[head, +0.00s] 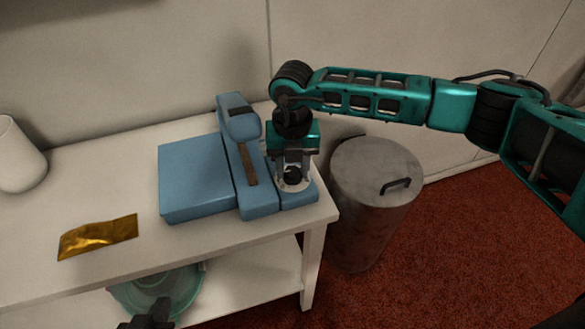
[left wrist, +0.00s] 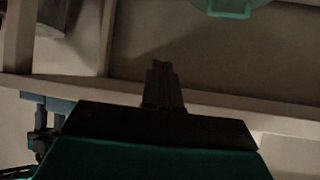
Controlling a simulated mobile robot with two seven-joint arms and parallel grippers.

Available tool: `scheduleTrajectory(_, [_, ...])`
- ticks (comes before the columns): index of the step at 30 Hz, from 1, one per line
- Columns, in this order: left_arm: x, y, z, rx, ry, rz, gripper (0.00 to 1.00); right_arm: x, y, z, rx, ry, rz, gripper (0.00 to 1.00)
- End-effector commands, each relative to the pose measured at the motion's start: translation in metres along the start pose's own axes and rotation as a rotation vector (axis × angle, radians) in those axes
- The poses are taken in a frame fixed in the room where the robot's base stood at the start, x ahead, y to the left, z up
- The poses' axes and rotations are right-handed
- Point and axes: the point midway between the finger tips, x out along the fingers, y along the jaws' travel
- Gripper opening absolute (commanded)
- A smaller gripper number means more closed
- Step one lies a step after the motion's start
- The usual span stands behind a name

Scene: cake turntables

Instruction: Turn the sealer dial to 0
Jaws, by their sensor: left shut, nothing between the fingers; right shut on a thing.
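The sealer (head: 195,182) is a blue machine on the white table, with a raised arm across it and a smaller blue block at its right end. The sealer dial (head: 293,174) is a dark knob on a pale round plate on that block. My right gripper (head: 293,179) points down over it and is shut on the dial, with fingers at its sides. The dial's marks and setting are too small to read. My left gripper (head: 150,318) is low at the table's front, away from the sealer; in the left wrist view (left wrist: 163,83) its fingers are together and empty.
A gold packet (head: 98,237) lies on the white table (head: 100,172), and a white cylinder (head: 18,155) stands at far left. A lidded grey bin (head: 370,215) stands on red carpet close right of the table. A greenish see-through container (head: 160,290) is on the lower shelf.

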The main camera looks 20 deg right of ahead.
Motion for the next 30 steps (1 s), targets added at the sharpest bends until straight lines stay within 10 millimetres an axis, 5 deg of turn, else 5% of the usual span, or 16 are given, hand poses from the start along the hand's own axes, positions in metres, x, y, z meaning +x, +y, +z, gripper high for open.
scheduleTrajectory(15, [0.016, 0.005, 0.015, -0.004, 0.000, 0.011, 0.00, 0.002, 0.000, 0.000, -0.457, -0.001, 0.000, 0.10])
scheduleTrajectory(30, [0.021, 0.009, 0.012, -0.007, 0.009, 0.023, 0.00, 0.000, 0.000, 0.000, -0.664, -0.001, 0.000, 0.10])
